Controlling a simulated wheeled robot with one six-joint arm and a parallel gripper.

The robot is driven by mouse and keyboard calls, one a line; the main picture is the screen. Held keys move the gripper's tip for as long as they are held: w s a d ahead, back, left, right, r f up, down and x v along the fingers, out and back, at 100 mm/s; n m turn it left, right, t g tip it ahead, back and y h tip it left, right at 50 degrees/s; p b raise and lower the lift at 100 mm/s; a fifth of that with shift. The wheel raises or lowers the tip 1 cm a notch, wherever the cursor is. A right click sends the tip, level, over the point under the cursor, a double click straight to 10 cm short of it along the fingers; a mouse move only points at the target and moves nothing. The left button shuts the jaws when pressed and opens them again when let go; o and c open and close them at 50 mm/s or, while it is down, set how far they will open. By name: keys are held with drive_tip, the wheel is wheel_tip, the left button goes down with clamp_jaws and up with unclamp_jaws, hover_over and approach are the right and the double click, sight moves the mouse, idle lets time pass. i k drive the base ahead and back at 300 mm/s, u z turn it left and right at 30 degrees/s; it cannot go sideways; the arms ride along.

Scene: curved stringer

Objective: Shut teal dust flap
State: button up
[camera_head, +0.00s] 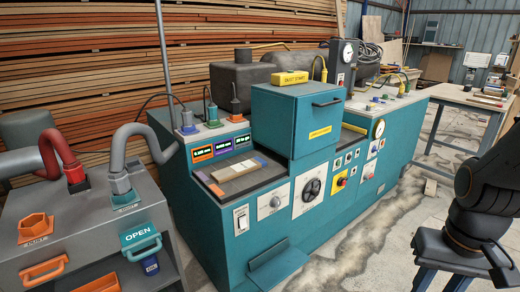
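On the grey dust cabinet at the left, a teal panel marked OPEN (140,236) sits on the front upper edge. A small blue tag or part hangs under the handle. A second teal plate (278,265) sticks out at a slant from the foot of the large teal machine. The pictures do not settle which of the two is called the dust flap. My dark arm (490,185) is at the right edge, far from both. My gripper cannot be made out.
The large teal machine (285,205) fills the middle. Open floor (370,245) lies between it and my arm. A workbench (470,98) stands behind.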

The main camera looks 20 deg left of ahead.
sight(268, 271)
drive_tip(key=u, duration=0.05)
drive_tip(key=k, duration=0.7)
drive_tip(key=u, duration=0.65)
drive_tip(key=i, duration=0.5)
